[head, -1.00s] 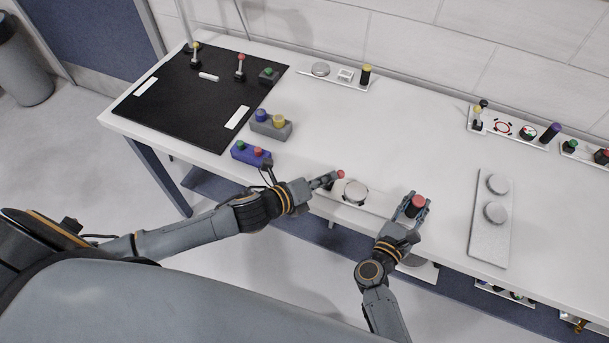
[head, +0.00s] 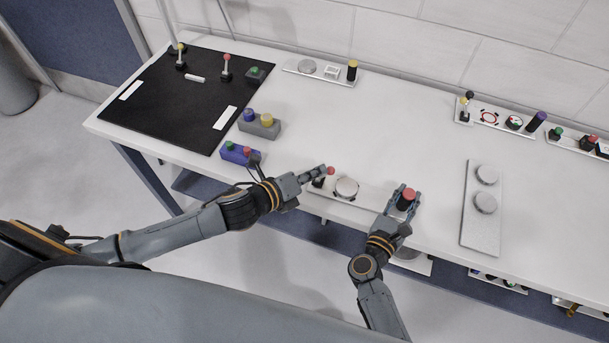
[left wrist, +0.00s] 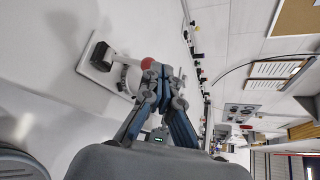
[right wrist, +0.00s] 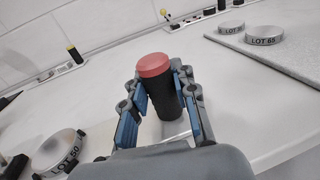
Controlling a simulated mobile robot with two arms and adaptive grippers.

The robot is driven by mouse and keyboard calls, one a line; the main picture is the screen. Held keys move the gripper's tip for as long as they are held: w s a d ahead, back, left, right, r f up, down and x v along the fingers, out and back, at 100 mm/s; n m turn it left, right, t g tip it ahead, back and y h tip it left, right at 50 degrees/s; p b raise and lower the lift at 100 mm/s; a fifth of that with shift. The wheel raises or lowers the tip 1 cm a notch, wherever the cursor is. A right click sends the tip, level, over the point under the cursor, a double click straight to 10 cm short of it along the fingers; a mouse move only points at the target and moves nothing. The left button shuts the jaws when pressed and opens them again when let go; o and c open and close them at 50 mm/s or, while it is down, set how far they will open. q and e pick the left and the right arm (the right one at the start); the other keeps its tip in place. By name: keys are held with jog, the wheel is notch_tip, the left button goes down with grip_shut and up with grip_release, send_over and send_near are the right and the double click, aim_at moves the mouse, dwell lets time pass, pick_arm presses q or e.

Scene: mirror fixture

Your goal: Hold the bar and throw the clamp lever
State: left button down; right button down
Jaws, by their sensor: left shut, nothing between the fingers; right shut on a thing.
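The bar, a black cylinder with a red top (head: 408,194), stands upright at the right end of a white fixture plate (head: 375,203). My right gripper (head: 405,199) is shut around it; the right wrist view shows the bar (right wrist: 162,88) between its fingers. The clamp lever has a red ball knob (head: 331,171) and a black base (head: 318,183) at the plate's left end. My left gripper (head: 323,169) is shut and empty right beside the knob. In the left wrist view the knob (left wrist: 147,64) is next to the fingertips; I cannot tell whether they touch.
A round disc (head: 346,188), marked LOT 50 in the right wrist view, sits between lever and bar. A blue button box (head: 240,153) and a grey one (head: 259,124) are to the left. A plate with two discs (head: 480,225) lies right. The table's middle is clear.

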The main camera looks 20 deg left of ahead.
pick_arm(q)
jog(key=d+r+v, duration=0.1)
jog(key=v, duration=1.2)
jog(key=shift+s+r, duration=0.25)
jog(key=shift+a, duration=0.15)
pick_arm(e)
jog(key=c, duration=1)
grip_release()
